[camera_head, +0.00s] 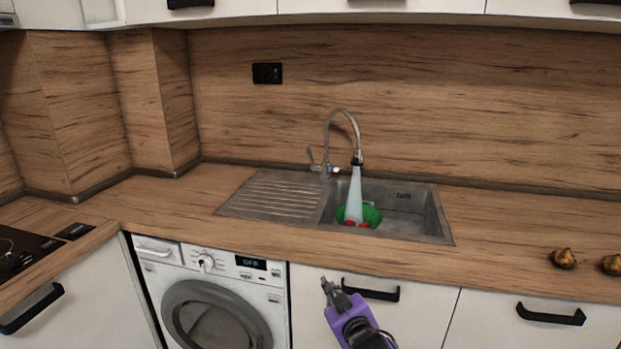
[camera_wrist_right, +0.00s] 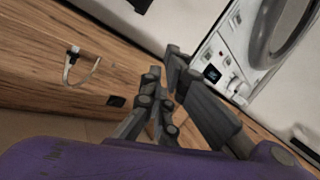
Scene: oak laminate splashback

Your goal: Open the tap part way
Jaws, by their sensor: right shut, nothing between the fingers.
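The chrome tap (camera_head: 343,117) has a tall curved spout and stands behind the sink (camera_head: 405,215). Its lever (camera_head: 311,157) is on the left side of its base. A pale stream of water (camera_head: 355,190) runs from the spout into the basin. My right gripper (camera_head: 328,287) is in front of the white cabinet, below the counter edge and well away from the tap. Its fingers are shut and empty. In the right wrist view, the fingers (camera_wrist_right: 162,70) are in the middle and the tap (camera_wrist_right: 82,70) is at left. My left gripper is not in view.
A green thing (camera_head: 371,214) with red items (camera_head: 350,223) lies in the basin under the stream. The ribbed drainer (camera_head: 275,194) is empty. Two brownish-yellow items (camera_head: 563,258) are on the right counter. A black handle (camera_head: 371,289) is near my right gripper.

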